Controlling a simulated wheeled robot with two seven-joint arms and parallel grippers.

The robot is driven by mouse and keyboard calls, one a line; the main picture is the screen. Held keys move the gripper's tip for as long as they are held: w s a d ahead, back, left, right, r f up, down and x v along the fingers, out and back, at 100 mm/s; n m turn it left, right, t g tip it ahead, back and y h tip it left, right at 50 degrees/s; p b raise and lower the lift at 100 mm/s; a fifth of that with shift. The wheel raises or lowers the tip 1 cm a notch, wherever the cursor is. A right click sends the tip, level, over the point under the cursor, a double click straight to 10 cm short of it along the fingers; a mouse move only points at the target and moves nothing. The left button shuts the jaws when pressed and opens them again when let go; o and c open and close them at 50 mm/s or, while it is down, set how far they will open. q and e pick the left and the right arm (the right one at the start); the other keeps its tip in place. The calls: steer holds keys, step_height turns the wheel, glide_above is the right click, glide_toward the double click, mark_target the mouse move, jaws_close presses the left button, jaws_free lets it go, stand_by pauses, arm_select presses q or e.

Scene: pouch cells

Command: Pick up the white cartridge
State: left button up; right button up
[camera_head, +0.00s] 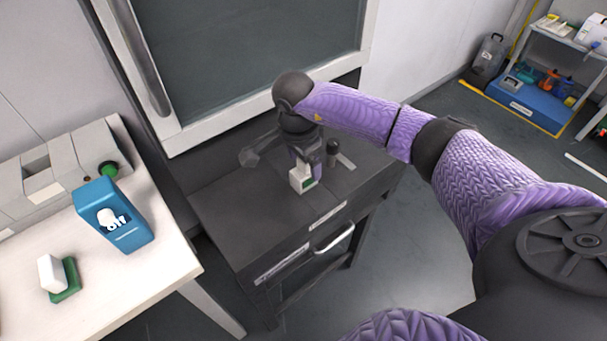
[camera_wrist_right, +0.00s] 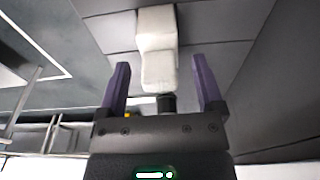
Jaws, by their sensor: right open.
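In the right wrist view the white cartridge (camera_wrist_right: 157,45) is a pale stepped block. It lies between and ahead of the two purple fingers of the right gripper (camera_wrist_right: 160,64), with a gap on both sides. The right gripper is open and empty. My left gripper is not in view.
The white table at left holds a blue box (camera_head: 128,222) and a white block (camera_head: 50,273) on a green base. A shelf rack stands at far right.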

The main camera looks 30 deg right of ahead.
jaws_close()
stand_by(0.5)
stand_by(0.8)
